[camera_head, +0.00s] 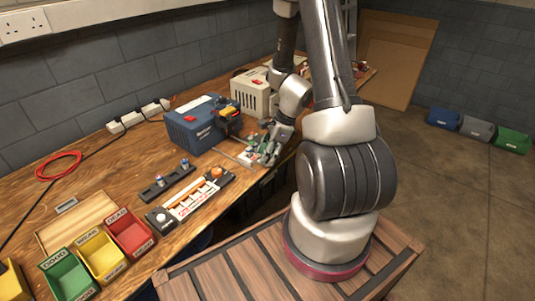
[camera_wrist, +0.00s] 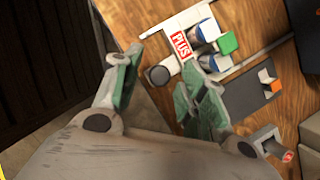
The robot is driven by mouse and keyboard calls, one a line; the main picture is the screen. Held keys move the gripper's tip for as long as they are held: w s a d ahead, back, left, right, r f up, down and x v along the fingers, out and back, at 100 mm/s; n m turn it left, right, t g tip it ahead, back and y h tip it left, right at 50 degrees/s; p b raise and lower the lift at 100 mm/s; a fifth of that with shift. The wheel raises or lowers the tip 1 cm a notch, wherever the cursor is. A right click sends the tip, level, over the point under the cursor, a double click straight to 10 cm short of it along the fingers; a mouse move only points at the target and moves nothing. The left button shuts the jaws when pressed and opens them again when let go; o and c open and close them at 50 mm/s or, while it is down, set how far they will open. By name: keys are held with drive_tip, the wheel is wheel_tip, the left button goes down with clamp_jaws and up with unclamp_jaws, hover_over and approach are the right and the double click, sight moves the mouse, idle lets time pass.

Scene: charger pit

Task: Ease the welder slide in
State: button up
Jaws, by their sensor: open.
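My gripper (camera_head: 266,152) is low over the bench just right of the welder and partly covers the parts there. Just beyond the fingertips is a white carrier (camera_wrist: 193,18) with a red PLUS label (camera_wrist: 181,45), blue-banded cylinders (camera_wrist: 208,31) and a green block (camera_wrist: 228,43). I cannot tell whether a finger touches it, or how far the slide is in.
A cream box (camera_head: 250,93) stands behind my arm. A dark rack (camera_head: 167,184) and a tray with an orange strip (camera_head: 188,198) lie left of the gripper. Red (camera_head: 131,234), yellow (camera_head: 101,258) and green (camera_head: 67,275) bins stand at the near end. The bench edge is close to my arm.

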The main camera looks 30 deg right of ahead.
clamp_jaws()
drive_tip(key=w+a, duration=0.1)
drive_tip(key=w, duration=0.2)
drive_tip(key=w+a, duration=0.1)
drive_tip(key=w, duration=0.2)
drive_tip(key=w+a, duration=0.1)
drive_tip(key=w, duration=0.3)
drive_tip(key=shift+a, duration=0.25)
unclamp_jaws()
drive_tip(key=shift+w, duration=0.1)
drive_tip(key=shift+r, duration=0.1)
drive_tip(key=v, duration=1.1)
drive_tip(key=shift+r, duration=0.4)
